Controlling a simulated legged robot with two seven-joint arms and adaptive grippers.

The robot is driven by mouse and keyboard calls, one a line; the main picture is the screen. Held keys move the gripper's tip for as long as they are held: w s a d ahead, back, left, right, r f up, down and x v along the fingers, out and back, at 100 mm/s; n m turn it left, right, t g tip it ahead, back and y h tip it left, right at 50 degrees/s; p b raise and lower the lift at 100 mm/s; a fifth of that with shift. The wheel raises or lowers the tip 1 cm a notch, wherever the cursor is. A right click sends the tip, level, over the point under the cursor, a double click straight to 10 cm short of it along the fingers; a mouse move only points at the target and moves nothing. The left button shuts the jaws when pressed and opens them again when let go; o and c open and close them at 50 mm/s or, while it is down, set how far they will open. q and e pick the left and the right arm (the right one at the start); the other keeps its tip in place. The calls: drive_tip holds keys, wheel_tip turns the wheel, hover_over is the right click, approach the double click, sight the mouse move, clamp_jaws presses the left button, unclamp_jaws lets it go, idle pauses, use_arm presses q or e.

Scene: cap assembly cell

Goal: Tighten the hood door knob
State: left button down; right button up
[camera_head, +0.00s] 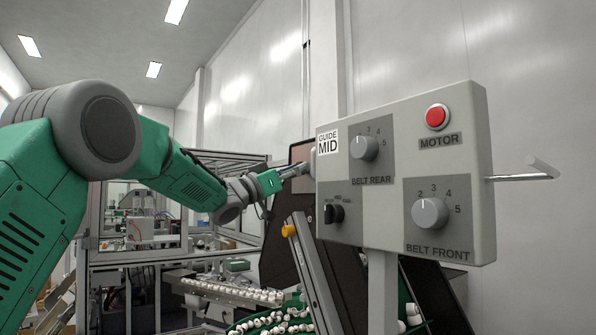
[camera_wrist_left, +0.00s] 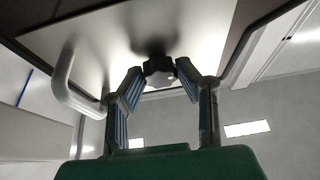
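The hood door knob (camera_wrist_left: 158,66) is a small dark knob on the underside of a pale panel, the hood door (camera_wrist_left: 105,45), in the left wrist view. My left gripper (camera_wrist_left: 160,72) has one fingertip on each side of the knob, and both tips appear to touch it. In the head view my left arm reaches in from the left and its gripper (camera_head: 297,170) ends beside the left edge of the control box. The knob is hidden there. My right gripper is in neither view.
A grey control box (camera_head: 385,255) with dials and a red button (camera_head: 437,116) stands close on the right. A bent handle (camera_wrist_left: 65,85) sits beside the left finger. A sloped metal rail with an orange knob (camera_head: 289,231) and trays of white caps (camera_head: 270,322) lie below.

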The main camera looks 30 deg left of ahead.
use_arm(q)
drive_tip(key=shift+a+r, duration=0.1)
idle(0.3)
drive_tip(key=shift+m+h, duration=0.4)
drive_tip(key=shift+m, duration=0.4)
drive_tip(key=m+g+h, duration=0.1)
drive_tip(key=m+g, duration=0.1)
drive_tip(key=m, duration=0.5)
drive_tip(key=m+g+h, duration=0.1)
drive_tip(key=m+g, duration=0.2)
drive_tip(key=m, duration=0.5)
drive_tip(key=m+g, duration=0.3)
drive_tip(key=m, duration=0.5)
drive_tip(key=shift+w+a+r+h, duration=0.1)
drive_tip(key=shift+w+r+h, duration=0.1)
drive_tip(key=shift+h, duration=0.2)
drive_tip(key=shift+f, duration=0.1)
drive_tip(key=shift+g, duration=0.3)
